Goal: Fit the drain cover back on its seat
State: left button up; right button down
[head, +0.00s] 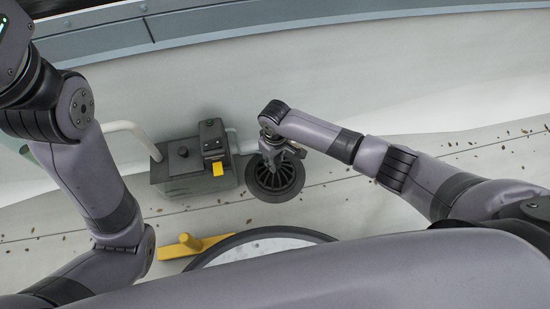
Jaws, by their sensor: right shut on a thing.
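The drain cover (262,182) is a round black grate with radial slots, near the middle of the head view. My right gripper (281,158) reaches down over it and is shut on it at the upper middle. The wrist and fingers hide part of the cover's top. I cannot tell whether the cover touches the floor. Its seat is not visible; it may be hidden under the cover. My left arm stands folded at the left, and its fingers are out of the picture.
A grey-green box (195,186) with a black lid and a yellow tab (217,168) stands just left of the cover. A pale pipe (132,130) runs to it. A yellow bar (190,244) and a dark-rimmed round object (280,232) lie nearer. Small debris dots the pale floor (340,205).

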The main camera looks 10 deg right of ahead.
jog(key=shift+f, duration=0.3)
jog(key=c, duration=1.2)
grip_release()
jog(key=shift+c, duration=0.2)
jog(key=shift+o, duration=0.3)
jog(key=o, duration=0.4)
